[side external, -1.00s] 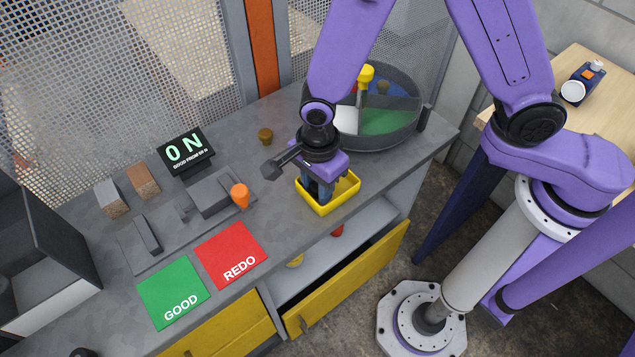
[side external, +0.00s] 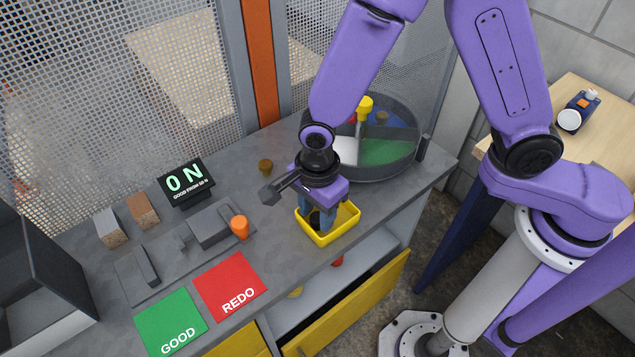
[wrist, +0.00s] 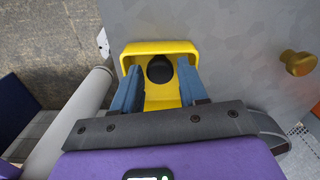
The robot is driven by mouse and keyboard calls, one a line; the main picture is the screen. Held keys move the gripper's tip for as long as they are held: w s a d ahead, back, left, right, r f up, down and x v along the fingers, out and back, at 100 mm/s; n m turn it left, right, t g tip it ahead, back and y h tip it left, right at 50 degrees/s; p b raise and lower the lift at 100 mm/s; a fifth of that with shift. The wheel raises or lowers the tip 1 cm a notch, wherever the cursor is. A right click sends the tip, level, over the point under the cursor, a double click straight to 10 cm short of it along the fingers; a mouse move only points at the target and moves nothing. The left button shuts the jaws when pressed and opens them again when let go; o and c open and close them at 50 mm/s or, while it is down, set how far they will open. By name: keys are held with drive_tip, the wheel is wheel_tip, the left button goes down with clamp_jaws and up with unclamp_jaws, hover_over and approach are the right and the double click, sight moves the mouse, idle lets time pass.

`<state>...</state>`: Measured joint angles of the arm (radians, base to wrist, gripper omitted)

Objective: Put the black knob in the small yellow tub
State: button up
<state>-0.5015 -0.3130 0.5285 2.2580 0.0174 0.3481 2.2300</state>
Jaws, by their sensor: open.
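The small yellow tub (side external: 347,233) stands on the grey bench near its front edge, and it also shows in the wrist view (wrist: 187,47). The black knob (wrist: 159,70) is inside the tub, between my fingers with a narrow gap on each side; in the side view the knob (side external: 315,219) is partly hidden by them. My gripper (side external: 321,226) points down into the tub with its blue fingers apart. In the wrist view the open gripper (wrist: 162,72) straddles the knob.
A round divided bin (side external: 408,172) stands behind the tub. A brown knob (side external: 265,166) and an orange knob (side external: 239,227) stand to the left. Green (side external: 168,315) and red (side external: 230,283) mats lie at the front left. A yellow drawer (side external: 350,310) hangs open below.

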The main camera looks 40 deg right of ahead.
sight(318, 217)
wheel_tip(318, 217, up, 10)
drive_tip(key=shift+r, duration=0.2)
drive_tip(key=s+d+r+n, duration=0.2)
drive_tip(key=s+d+n, duration=0.5)
drive_tip(key=d+n, duration=0.4)
drive_tip(key=s+d+r+n, duration=0.3)
drive_tip(key=s+d+n, duration=0.5)
drive_tip(key=n, duration=1)
drive_tip(key=d, duration=0.3)
drive_tip(key=shift+d, duration=0.15)
